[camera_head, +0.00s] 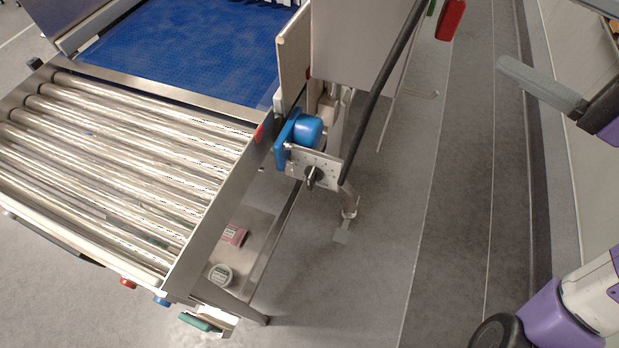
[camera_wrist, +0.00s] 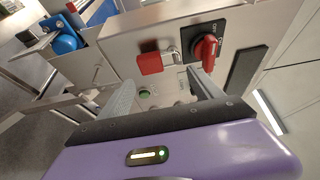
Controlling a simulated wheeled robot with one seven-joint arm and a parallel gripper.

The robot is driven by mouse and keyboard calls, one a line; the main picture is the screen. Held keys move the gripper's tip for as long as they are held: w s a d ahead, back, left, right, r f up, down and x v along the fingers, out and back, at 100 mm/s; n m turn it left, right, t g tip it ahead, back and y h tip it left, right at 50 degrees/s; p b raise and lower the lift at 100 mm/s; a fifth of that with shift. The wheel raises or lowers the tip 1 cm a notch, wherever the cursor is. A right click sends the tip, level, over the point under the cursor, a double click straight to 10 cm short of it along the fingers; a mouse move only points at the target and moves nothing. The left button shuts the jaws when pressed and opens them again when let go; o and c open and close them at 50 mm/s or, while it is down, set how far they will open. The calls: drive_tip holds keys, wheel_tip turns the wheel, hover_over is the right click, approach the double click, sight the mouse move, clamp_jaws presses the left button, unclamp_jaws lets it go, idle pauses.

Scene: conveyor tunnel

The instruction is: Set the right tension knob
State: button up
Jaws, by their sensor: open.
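A black tension knob (camera_head: 313,176) sits on a small metal bracket plate (camera_head: 327,164) beside a blue motor housing (camera_head: 306,130), at the right side of the roller conveyor. My gripper shows at the upper right of the head view (camera_head: 507,67), well to the right of the knob and apart from it. In the wrist view my gripper (camera_wrist: 160,79) is open with nothing between its two grey fingers. It faces a metal cabinet with a red rotary switch. The blue housing (camera_wrist: 66,36) is at the upper left there; the knob cannot be made out clearly.
The cabinet carries a red rotary switch (camera_wrist: 205,49), a red tag or padlock (camera_wrist: 151,64) and a green button (camera_wrist: 144,93). A thin black bar (camera_head: 377,95) slants beside the bracket. Metal rollers (camera_head: 120,150) and a blue belt (camera_head: 190,45) lie left. Floor right of the bracket is clear.

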drive_tip(key=f+m+h, duration=0.1)
drive_tip(key=f, duration=0.1)
drive_tip(key=w+f+t, duration=0.1)
drive_tip(key=f, duration=0.2)
drive_tip(key=w+f+m+t+h, duration=0.1)
drive_tip(key=f, duration=0.2)
drive_tip(key=shift+w+a+f+m+h, duration=0.2)
drive_tip(key=shift+w+a+m+h, duration=0.1)
drive_tip(key=shift+a, duration=0.1)
drive_tip(key=c, duration=0.8)
drive_tip(key=shift+o, duration=0.2)
drive_tip(key=n+t+h+b, duration=0.3)
drive_tip(key=n+h+b, duration=0.4)
drive_tip(key=h+b, duration=0.7)
approach(309, 183)
drive_tip(key=w+h+p, duration=0.2)
drive_tip(key=h+p, duration=0.1)
drive_tip(key=x, duration=0.4)
drive_tip(key=a+p+x, duration=0.1)
drive_tip(key=x, duration=0.1)
drive_tip(key=shift+w+f, duration=0.4)
drive_tip(key=shift+w, duration=0.15)
drive_tip(key=shift+d, duration=0.1)
